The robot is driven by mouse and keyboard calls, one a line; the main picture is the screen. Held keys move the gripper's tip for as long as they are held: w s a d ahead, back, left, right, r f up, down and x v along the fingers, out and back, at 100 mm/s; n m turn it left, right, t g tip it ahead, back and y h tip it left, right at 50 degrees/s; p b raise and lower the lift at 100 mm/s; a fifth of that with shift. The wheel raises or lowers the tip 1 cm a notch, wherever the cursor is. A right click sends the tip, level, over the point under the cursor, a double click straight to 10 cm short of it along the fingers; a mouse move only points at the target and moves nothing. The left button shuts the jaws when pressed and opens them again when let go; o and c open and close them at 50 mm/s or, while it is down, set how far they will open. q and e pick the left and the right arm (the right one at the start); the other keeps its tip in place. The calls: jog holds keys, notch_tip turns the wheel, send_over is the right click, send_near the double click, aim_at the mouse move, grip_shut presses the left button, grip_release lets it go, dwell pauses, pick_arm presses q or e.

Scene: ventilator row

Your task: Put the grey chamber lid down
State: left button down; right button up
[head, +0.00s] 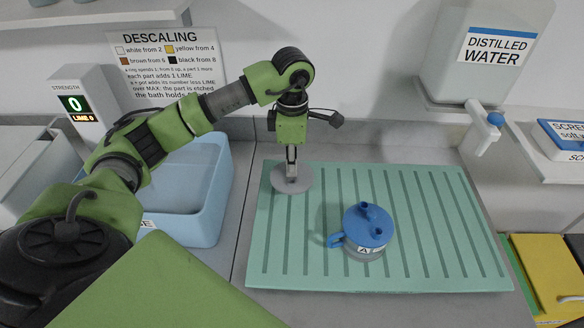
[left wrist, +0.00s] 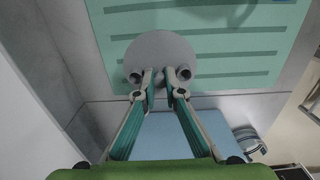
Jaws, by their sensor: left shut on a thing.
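The grey chamber lid (head: 282,184) is a flat round disc over the back left part of the green ribbed mat (head: 408,277). My left gripper (head: 291,162) points down and is shut on the lid at its middle. In the left wrist view the fingertips (left wrist: 160,78) meet at the lid (left wrist: 158,50), between two short round stubs. I cannot tell whether the lid touches the mat or hangs just above it. A chamber with a blue lid (head: 366,222) and a blue handle stands on the mat to the right; its label is partly readable. My right gripper is not in view.
A light blue basin (head: 205,215) is left of the mat. A distilled water tank (head: 490,65) with a tap (head: 488,130) is at the back right. A strength display (head: 80,105) reads 0. Yellow folders (head: 545,270) lie at the right. The mat's front left is clear.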

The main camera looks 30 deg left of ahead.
pick_arm(q)
jog(key=shift+w+a+f, duration=0.3)
jog(key=shift+w+f, duration=0.2)
jog(key=shift+f, duration=0.2)
jog(key=f, duration=0.1)
jog(key=f+p, duration=0.2)
jog(key=shift+w+a+f, duration=0.2)
jog(key=shift+w+f, duration=0.05)
jog(key=shift+f, duration=0.3)
jog(key=c, duration=2.1)
grip_release()
jog(key=shift+c, duration=0.2)
